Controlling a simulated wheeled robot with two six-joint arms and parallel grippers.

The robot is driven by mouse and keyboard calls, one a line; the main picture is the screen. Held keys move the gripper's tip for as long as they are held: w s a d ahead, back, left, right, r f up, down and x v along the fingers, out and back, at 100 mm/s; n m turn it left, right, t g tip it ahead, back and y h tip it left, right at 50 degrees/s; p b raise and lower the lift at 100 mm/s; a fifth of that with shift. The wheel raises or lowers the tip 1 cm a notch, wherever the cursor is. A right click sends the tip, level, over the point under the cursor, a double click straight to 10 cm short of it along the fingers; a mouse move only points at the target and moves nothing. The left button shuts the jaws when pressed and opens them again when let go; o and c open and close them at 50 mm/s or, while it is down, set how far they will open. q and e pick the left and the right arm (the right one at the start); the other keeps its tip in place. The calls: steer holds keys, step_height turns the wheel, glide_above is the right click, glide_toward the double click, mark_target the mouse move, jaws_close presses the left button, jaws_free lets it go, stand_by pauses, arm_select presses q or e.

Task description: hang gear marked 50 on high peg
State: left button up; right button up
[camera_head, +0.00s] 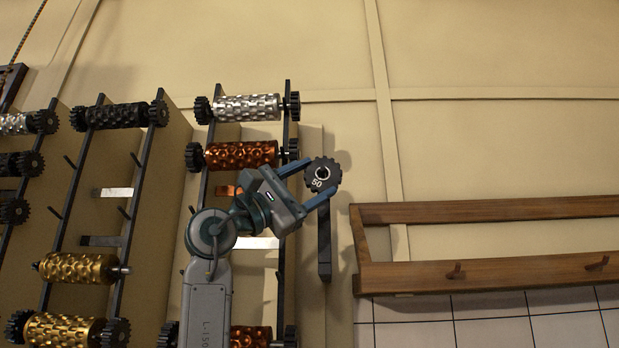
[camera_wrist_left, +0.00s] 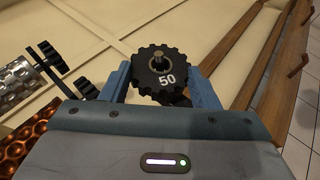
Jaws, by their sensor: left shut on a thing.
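The black toothed gear marked 50 (camera_head: 322,175) is upright between the two blue fingers of my left gripper (camera_head: 320,178), which is shut on it. In the left wrist view, the gear (camera_wrist_left: 161,84) faces me with its white 50 readable. A grey peg tip (camera_wrist_left: 158,59) shows in its centre hole, so the gear appears to be around the peg. The gear is at the top of a dark upright bar (camera_head: 324,240). How far along the peg it sits cannot be told. My right gripper is not in view.
Racks with patterned rollers stand to the left; a silver roller (camera_head: 246,107) and a copper roller (camera_head: 241,154) are close by. A wooden rail with pegs (camera_head: 490,273) is on the wall to the right. The wall above the gear is clear.

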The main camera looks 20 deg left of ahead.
arm_select(q)
steer(key=shift+w, duration=0.15)
steer(key=o, duration=1.3)
steer(key=shift+a+f, duration=0.1)
steer(key=shift+f, duration=0.05)
steer(key=shift+s+a+f+b, duration=0.15)
steer(key=shift+s+f+b, duration=0.15)
steer(key=shift+b, duration=0.15)
steer(key=b+v, duration=0.6)
steer(key=v, duration=0.3)
steer(key=shift+s+a, duration=0.3)
